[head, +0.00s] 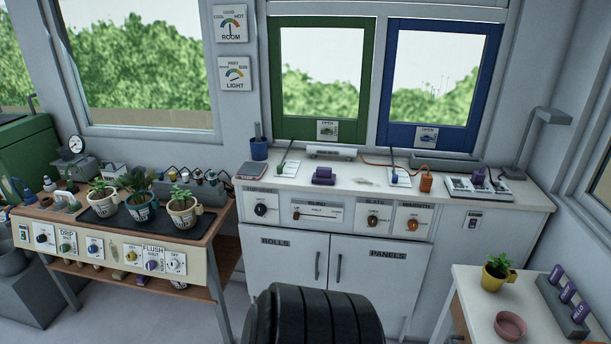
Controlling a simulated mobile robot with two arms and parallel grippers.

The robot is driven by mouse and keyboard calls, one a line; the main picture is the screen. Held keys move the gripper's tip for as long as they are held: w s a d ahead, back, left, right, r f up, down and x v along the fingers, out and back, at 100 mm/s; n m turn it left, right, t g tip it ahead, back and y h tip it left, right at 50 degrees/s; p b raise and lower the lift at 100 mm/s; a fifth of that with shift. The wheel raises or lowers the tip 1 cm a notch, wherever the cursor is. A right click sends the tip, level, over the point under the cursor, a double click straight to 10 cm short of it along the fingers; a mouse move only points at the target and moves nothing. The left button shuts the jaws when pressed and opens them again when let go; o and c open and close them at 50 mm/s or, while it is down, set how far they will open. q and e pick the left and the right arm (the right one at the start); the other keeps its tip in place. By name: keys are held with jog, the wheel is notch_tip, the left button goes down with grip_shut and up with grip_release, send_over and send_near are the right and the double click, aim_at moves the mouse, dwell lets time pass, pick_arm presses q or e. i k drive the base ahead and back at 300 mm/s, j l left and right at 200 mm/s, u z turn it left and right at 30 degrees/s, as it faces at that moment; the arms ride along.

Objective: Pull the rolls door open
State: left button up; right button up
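The rolls door (283,270) is the left of two white doors under the counter in the head view, marked with a ROLLS label (276,242). It looks shut, flush with the cabinet front. Its dark upright handle (317,265) is near its right edge. A black ribbed rounded form at the bottom of the view hides the lower part of the door. Neither of my grippers shows in this view.
The panels door (385,285), also shut, adjoins on the right with its own handle (338,268). A plant bench (120,262) stands at the left. A small white table (480,290) stands at the lower right. Some bare floor shows between bench and cabinet.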

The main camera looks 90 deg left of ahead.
aim_at(270, 255)
jog(key=u, duration=2.95)
